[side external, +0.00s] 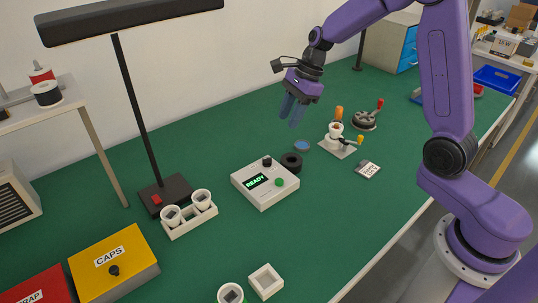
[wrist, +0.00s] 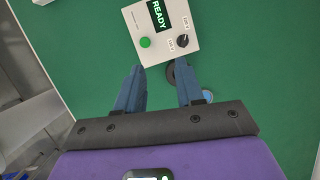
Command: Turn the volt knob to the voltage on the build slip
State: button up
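The white control box (side external: 265,183) stands on the green table with a lit READY display (side external: 257,182) and a green button (side external: 280,182). Its black volt knob (side external: 267,161) also shows in the wrist view (wrist: 182,41), with two small labels (wrist: 186,20) beside it, too small to read surely. A small card with print (side external: 368,170), perhaps the build slip, lies to the right; its text is unreadable. My gripper (side external: 292,112) is open and empty, above the table and behind the box. Its blue fingers are apart in the wrist view (wrist: 159,78), clear of the knob.
A black ring (side external: 291,162) lies close beside the box, with a blue disc (side external: 302,146) behind it. A lamp (side external: 146,110) and a white holder with two cups (side external: 190,220) stand left.

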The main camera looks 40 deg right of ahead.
jog(key=w+d+f+m, duration=0.1)
jog(key=w+d+m, duration=0.2)
jog(key=d+m, duration=0.1)
jog(key=t, duration=0.1)
send_near(269, 158)
jog(key=x, duration=0.8)
jog(key=shift+w+a+f, duration=0.2)
jog(key=shift+a, duration=0.1)
grip_shut()
